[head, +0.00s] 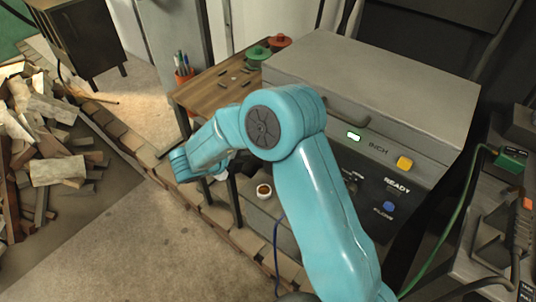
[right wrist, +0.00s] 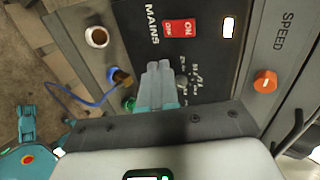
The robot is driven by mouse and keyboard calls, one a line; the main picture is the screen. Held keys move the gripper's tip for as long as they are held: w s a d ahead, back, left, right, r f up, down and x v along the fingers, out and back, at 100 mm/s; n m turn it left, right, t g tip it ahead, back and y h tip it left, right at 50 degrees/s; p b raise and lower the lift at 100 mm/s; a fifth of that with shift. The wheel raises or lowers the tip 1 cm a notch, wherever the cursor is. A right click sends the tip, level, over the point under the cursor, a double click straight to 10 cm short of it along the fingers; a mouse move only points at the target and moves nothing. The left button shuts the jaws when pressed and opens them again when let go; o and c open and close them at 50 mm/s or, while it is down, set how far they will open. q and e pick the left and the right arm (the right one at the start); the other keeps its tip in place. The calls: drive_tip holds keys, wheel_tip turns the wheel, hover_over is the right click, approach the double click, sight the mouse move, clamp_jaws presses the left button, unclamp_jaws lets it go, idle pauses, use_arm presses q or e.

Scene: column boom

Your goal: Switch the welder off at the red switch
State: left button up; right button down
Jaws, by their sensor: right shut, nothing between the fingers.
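I cannot tell which end is pressed in. The switch and the right fingertips are hidden there. My left gripper is not in view.
Near the switch are a lit lamp (right wrist: 228,27), an orange SPEED knob (right wrist: 265,81), a black dial (right wrist: 182,82) and a blue cable (right wrist: 88,103). The head view also shows a yellow button (head: 404,163), a blue button (head: 389,207) and a wooden table (head: 215,90).

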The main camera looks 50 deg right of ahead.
drive_tip(key=shift+r, duration=0.15)
drive_tip(key=d+r+x, duration=0.1)
drive_tip(key=x, duration=1.2)
drive_tip(key=shift+d+p, duration=0.25)
drive_tip(key=shift+p, duration=0.05)
drive_tip(key=shift+f, duration=0.1)
